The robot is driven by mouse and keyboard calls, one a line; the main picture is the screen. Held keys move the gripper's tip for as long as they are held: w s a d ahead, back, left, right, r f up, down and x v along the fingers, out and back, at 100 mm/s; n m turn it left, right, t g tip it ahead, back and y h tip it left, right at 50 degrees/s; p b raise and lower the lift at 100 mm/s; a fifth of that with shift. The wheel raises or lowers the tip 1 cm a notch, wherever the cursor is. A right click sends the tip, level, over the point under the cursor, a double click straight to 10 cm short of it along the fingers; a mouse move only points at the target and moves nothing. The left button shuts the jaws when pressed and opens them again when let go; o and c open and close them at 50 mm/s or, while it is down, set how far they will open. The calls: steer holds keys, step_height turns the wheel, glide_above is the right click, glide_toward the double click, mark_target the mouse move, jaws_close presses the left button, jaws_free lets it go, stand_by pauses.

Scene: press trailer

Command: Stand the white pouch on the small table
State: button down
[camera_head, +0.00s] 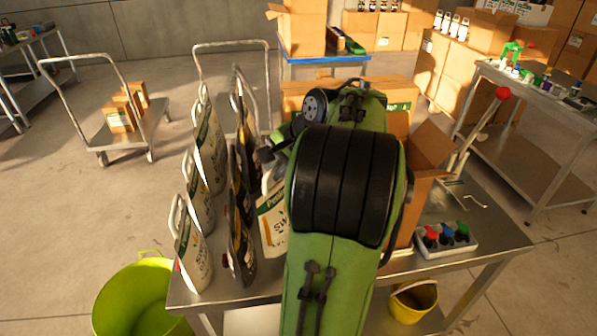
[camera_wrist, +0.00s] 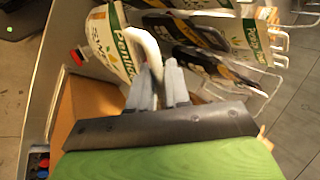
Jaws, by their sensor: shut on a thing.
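A white pouch (camera_wrist: 108,45) with a white loop handle and green-and-orange print is in the wrist view. My gripper (camera_wrist: 160,72) is shut on its handle. In the head view this white pouch (camera_head: 272,222) shows in part beside my green arm, upright over the steel table; the arm hides the rest, and I cannot tell whether its base touches the table. A small table (camera_head: 327,60) with a blue edge stands at the back, with a carton and green items on it.
Rows of white pouches (camera_head: 192,245) and black pouches (camera_head: 240,240) stand close on the left of the steel table (camera_head: 500,240). An open carton (camera_head: 425,150) and a tray of coloured-cap bottles (camera_head: 446,240) are on the right. Trolleys stand behind.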

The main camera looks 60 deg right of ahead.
steer(key=f, duration=0.3)
steer(key=shift+w+d+b, duration=0.15)
steer(key=shift+w+b, duration=0.05)
steer(key=shift+b, duration=0.2)
step_height(320, 180, down, 3)
steer(key=shift+s+f+b, duration=0.1)
steer(key=shift+b, duration=0.55)
steer(key=c, duration=1.5)
jaws_free()
steer(key=shift+f, duration=0.1)
steer(key=o, duration=0.4)
